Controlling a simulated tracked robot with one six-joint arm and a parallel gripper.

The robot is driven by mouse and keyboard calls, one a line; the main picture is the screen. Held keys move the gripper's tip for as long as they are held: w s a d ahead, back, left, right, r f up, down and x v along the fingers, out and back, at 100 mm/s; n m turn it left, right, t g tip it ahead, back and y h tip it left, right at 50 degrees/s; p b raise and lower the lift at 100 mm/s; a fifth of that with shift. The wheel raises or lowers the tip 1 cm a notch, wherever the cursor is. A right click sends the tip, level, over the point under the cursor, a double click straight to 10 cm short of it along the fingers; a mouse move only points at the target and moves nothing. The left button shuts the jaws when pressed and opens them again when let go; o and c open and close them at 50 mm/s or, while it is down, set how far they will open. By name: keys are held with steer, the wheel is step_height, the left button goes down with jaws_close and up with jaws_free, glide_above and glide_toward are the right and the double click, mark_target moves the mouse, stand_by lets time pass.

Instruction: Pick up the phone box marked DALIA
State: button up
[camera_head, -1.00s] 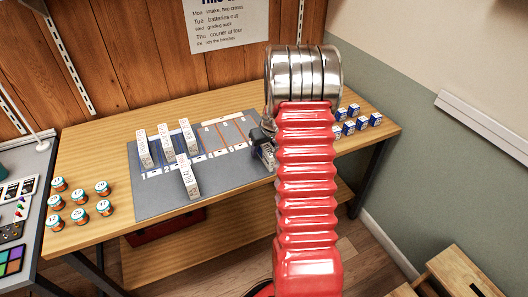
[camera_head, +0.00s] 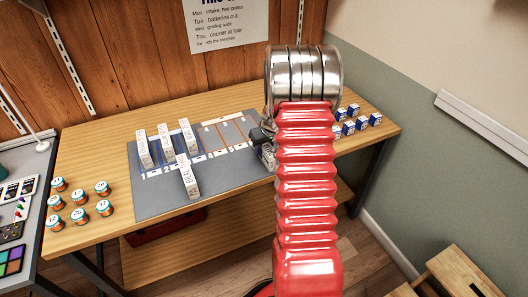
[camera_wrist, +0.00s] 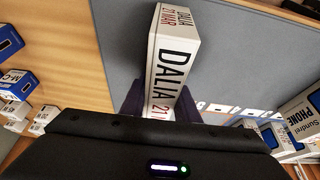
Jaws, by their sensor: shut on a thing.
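The white phone box marked DALIA (camera_wrist: 173,50) stands out in the wrist view, with "DALIA 21 MAR" printed on its faces. My gripper (camera_wrist: 160,105) is shut on it, with a dark finger on each side of the box. In the head view my gripper (camera_head: 263,135) shows only in part beside my red arm, near the right end of the grey mat (camera_head: 160,205). A part of a white box (camera_head: 267,157) shows just below it there. Whether the box touches the mat cannot be told.
Several white phone boxes (camera_head: 188,176) stand on the mat's left half. Jars with orange labels (camera_head: 80,216) stand at the table's left. Small blue-and-white boxes (camera_head: 362,123) stand at the right. In the wrist view, a Sundrei phone box (camera_wrist: 300,120) is at the right.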

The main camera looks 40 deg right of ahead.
steer(key=shift+r, duration=0.15)
jaws_close()
step_height(320, 180, up, 10)
steer(key=shift+f, duration=0.1)
steer(key=shift+a, duration=0.1)
stand_by(0.5)
